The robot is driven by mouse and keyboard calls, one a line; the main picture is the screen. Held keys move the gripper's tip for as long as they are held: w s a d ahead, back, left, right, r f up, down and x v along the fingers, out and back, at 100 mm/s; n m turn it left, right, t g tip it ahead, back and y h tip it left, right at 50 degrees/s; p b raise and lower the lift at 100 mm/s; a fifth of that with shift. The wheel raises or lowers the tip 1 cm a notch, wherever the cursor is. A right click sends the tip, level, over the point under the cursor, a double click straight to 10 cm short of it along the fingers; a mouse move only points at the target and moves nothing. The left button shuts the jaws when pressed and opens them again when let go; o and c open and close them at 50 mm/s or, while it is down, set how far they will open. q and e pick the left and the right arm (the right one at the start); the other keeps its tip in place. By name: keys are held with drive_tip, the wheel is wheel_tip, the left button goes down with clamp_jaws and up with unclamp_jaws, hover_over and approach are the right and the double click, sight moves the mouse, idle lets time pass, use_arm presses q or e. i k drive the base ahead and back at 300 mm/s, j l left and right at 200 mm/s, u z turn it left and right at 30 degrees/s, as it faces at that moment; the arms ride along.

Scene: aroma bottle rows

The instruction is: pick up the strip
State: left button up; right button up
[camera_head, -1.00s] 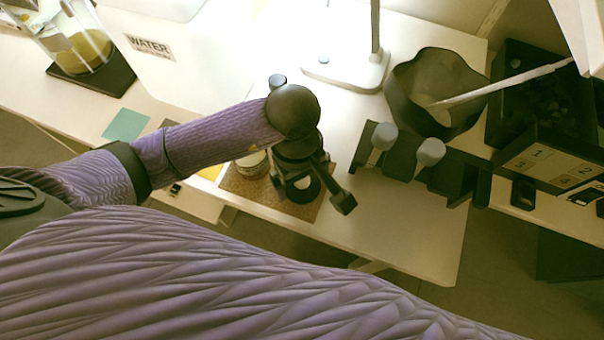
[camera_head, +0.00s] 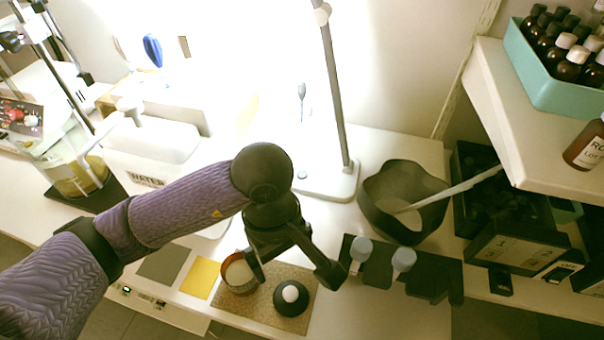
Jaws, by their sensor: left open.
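I cannot make out for certain a strip in the head view. A long thin pale stick (camera_head: 462,187) leans out of the dark pot (camera_head: 374,209); I cannot tell whether it is the strip. My left gripper (camera_head: 295,274) is open, with its two dark fingers apart and nothing seen between them. It hangs above the back of the brown cork mat (camera_head: 262,310). On the mat are a small round jar with pale contents (camera_head: 239,273) and a dark round piece with a white knob (camera_head: 290,294). My right gripper is out of view.
A dark holder with two grey-topped pieces (camera_head: 380,268) stands right of my gripper. A lamp stand (camera_head: 334,180) and a black crate (camera_head: 468,165) are behind it. A shelf (camera_head: 500,110) with a turquoise bottle tray (camera_head: 545,88) overhangs at right.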

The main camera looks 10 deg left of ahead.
sight(405, 258)
drive_tip(key=k, duration=1)
